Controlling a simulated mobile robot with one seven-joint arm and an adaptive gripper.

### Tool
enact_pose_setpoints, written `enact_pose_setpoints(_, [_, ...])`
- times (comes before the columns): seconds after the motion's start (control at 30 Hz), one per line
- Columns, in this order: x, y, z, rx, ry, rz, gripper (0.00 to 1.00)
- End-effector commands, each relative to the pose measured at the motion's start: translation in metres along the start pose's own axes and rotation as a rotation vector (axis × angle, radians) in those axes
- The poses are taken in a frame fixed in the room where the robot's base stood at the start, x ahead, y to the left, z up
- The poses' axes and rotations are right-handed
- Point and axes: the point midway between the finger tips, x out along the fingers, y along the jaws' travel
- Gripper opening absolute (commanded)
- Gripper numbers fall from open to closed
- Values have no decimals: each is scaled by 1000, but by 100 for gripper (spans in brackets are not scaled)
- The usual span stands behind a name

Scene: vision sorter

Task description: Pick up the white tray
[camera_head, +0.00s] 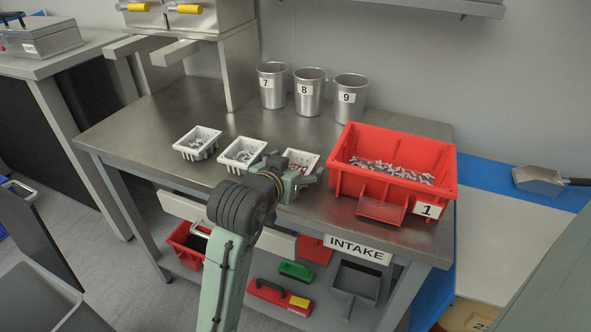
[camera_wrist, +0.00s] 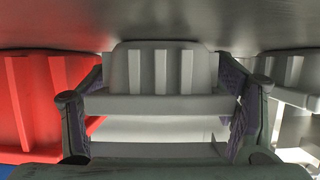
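In the wrist view, a white ribbed tray (camera_wrist: 162,104) lies between the two widely spaced fingers of my gripper (camera_wrist: 163,108). The fingers stand at either side of its rim. I cannot make out firm contact. Another white tray (camera_wrist: 292,95) shows at the right edge there.
A red bin (camera_head: 349,150) marked 1, holding grey pieces, stands close to the right of my gripper; it also shows in the wrist view (camera_wrist: 38,95). Metal cups 7 (camera_head: 272,90), 8 (camera_head: 309,95) and 9 (camera_head: 347,103) stand behind. The table's front left is clear.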

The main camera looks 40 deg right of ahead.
Motion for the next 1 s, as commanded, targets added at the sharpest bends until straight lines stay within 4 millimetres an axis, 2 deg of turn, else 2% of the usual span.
enact_pose_setpoints(0.07, [0,0,0,0,0,0,71])
enact_pose_setpoints(0.6, [0,0,1,0,-2,0,35])
enact_pose_setpoints(0.87, [0,0,0,0,-3,-1,35])
enact_pose_setpoints(1.0, [-3,-1,-9,2,-2,-1,35])
